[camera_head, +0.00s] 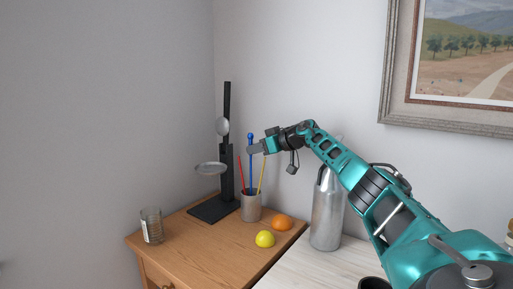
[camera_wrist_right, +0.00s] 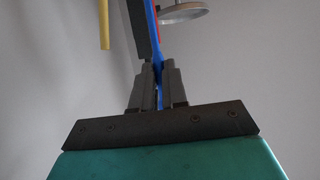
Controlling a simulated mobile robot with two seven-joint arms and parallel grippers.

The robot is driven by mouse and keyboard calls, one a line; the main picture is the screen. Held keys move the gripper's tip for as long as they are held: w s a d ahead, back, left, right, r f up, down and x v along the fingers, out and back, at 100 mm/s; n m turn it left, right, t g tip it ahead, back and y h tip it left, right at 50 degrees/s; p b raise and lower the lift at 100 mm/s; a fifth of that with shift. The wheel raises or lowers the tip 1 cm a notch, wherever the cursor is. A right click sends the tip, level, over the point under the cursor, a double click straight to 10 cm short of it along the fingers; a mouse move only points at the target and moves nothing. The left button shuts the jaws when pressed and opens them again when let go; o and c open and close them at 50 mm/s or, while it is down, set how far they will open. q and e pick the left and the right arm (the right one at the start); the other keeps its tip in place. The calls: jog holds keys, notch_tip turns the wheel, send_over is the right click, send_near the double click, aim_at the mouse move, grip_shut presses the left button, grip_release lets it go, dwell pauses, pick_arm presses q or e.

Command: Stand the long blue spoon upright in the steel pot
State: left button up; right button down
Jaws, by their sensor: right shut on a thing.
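The long blue spoon (camera_head: 250,176) stands upright, its lower end reaching the mouth of the steel pot (camera_head: 251,209); I cannot see how deep it goes. A red stick (camera_head: 241,172) and a yellow stick (camera_head: 262,178) also lean out of the pot. My right gripper (camera_head: 254,149) is shut on the blue spoon near its top, below the rounded blue end. In the right wrist view the blue shaft (camera_wrist_right: 152,22) runs between the closed fingers (camera_wrist_right: 159,88). My left gripper is not in view.
A glass jar (camera_head: 152,226), a lemon (camera_head: 265,239) and an orange (camera_head: 283,222) are on the wooden top. A grey metal bottle (camera_head: 327,215) stands to the right, under my arm.

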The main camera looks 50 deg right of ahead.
jog(key=c, duration=1.1)
grip_release()
jog(key=shift+b+v, duration=0.6)
jog(key=shift+v, duration=3.2)
